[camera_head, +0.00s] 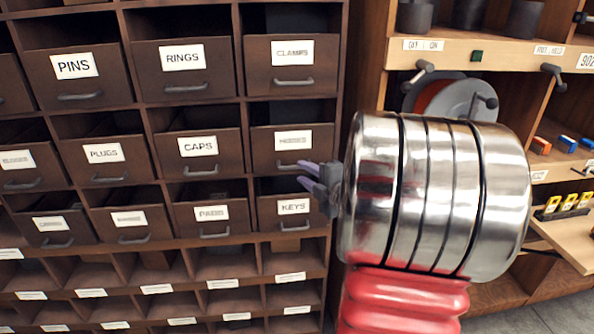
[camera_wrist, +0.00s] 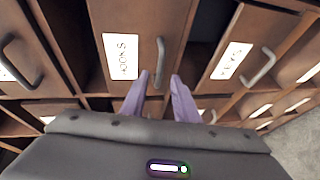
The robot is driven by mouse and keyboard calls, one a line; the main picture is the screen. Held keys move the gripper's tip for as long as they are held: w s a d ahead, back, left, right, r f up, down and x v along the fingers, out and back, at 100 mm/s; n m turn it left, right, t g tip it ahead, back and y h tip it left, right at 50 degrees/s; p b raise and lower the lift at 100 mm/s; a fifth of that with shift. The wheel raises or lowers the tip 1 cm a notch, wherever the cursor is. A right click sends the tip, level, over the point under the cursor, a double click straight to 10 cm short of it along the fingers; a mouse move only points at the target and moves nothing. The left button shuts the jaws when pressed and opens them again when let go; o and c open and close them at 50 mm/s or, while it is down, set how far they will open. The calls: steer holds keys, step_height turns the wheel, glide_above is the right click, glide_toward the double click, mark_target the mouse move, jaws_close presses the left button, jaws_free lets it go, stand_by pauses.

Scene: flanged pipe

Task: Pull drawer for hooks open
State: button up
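The hooks drawer (camera_wrist: 121,25) is dark brown with a white HOOKS label. It also shows in the head view (camera_head: 263,143), at the right of its row, its label blurred. It appears level with its neighbours. Its grey bar handle (camera_wrist: 159,62) lies between the two purple fingers of my gripper (camera_wrist: 159,76) in the wrist view. The fingers are apart, with a gap on both sides of the handle. In the head view my gripper (camera_head: 304,174) is just in front of the handle's right end. Whether a fingertip touches the handle, I cannot tell.
The keys drawer (camera_head: 265,208) is directly below and the clamps drawer (camera_head: 265,68) above. The caps drawer (camera_head: 175,146) is to the left. Small open compartments (camera_head: 223,265) lie beneath. An open wooden shelf unit (camera_head: 500,50) stands at the right, beyond my arm.

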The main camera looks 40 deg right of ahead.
mark_target(296, 168)
steer(key=shift+x, duration=2.2)
steer(key=shift+c, duration=0.7)
jaws_close()
steer(key=shift+s+a, duration=0.1)
steer(key=shift+a, duration=0.05)
